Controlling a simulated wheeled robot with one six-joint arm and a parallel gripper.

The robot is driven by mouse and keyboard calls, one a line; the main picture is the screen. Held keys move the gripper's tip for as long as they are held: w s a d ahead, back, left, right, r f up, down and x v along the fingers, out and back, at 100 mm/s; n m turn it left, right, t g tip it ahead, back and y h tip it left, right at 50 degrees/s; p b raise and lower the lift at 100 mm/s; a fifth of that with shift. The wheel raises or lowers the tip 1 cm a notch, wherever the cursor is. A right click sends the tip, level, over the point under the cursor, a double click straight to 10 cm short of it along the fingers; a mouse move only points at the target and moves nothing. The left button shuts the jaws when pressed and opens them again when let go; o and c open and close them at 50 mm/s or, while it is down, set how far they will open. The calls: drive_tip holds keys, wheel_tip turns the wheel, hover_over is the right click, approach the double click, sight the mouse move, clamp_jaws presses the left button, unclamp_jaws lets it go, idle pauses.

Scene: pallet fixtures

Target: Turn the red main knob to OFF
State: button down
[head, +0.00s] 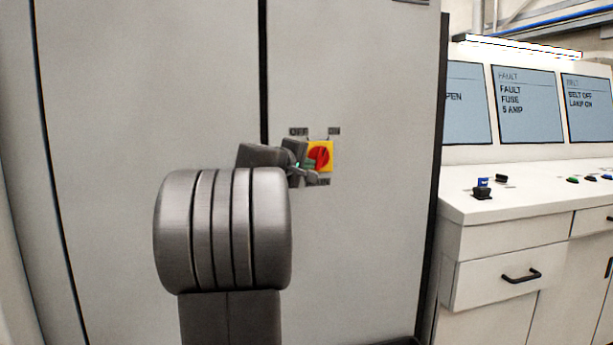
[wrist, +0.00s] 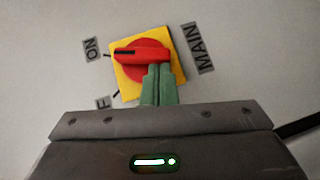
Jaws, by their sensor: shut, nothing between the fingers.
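The red main knob (head: 319,157) sits on a yellow square plate (head: 328,147) on the grey cabinet door. In the wrist view the red knob (wrist: 146,56) has a raised bar whose black mark points left, towards the tick by the ON label (wrist: 91,50). The OFF label (wrist: 101,103) is partly hidden, with only an F showing. My gripper (wrist: 160,68) is shut and empty, its green fingertips at the lower side of the bar, near its right half. I cannot tell whether they touch it. In the head view my gripper (head: 313,173) overlaps the plate's lower left.
The MAIN label (wrist: 204,48) is right of the plate in the wrist view. A white console (head: 500,205) with buttons, drawers and several screens (head: 527,104) stands to the right. One screen reads FAULT FUSE 5 AMP. The cabinet face around the plate is flat and clear.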

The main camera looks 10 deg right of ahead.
drive_tip(key=f+n+t+h+b, duration=0.1)
drive_tip(key=b, duration=0.4)
drive_tip(key=d+n+t+h+b, duration=0.1)
drive_tip(key=n+b, duration=0.1)
drive_tip(key=b, duration=0.3)
drive_tip(key=f+n+t+b, duration=0.1)
drive_tip(key=b, duration=0.4)
drive_tip(key=shift+d+f+h+b, duration=0.2)
drive_tip(key=shift+f+h+b, duration=0.1)
drive_tip(key=shift+h, duration=0.1)
drive_tip(key=shift+d+b, duration=0.3)
drive_tip(key=shift+b, duration=0.35)
drive_tip(key=shift+f, duration=0.15)
